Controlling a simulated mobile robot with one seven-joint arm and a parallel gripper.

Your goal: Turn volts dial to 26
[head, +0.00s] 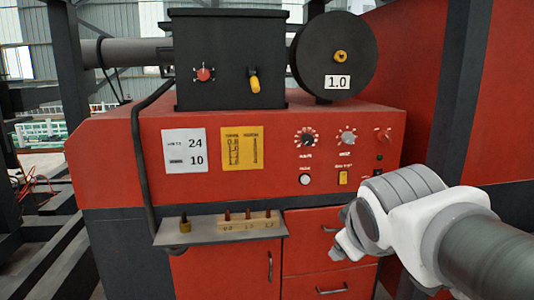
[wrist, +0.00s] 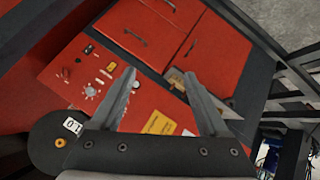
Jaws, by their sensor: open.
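The red machine's front panel carries a black dial (head: 305,138) and, to its right, a grey dial (head: 347,137). Their labels are too small to read surely. A white readout card (head: 184,150) shows 24 on its upper line, apparently volts, and 10 below. The grey dial also shows in the wrist view (wrist: 90,92), left of the fingers; the black dial seems hidden behind the left finger there. My gripper (wrist: 155,75) is open and empty, its fingers apart in front of the panel. In the head view the hand is below and right of the dials, touching neither.
A yellow card (head: 242,148) is left of the dials. A small red knob (head: 382,135), a white button (head: 305,180) and a yellow switch (head: 342,178) are close by. A shelf (head: 205,235) juts out at lower left, and a black spool (head: 310,60) stands on top.

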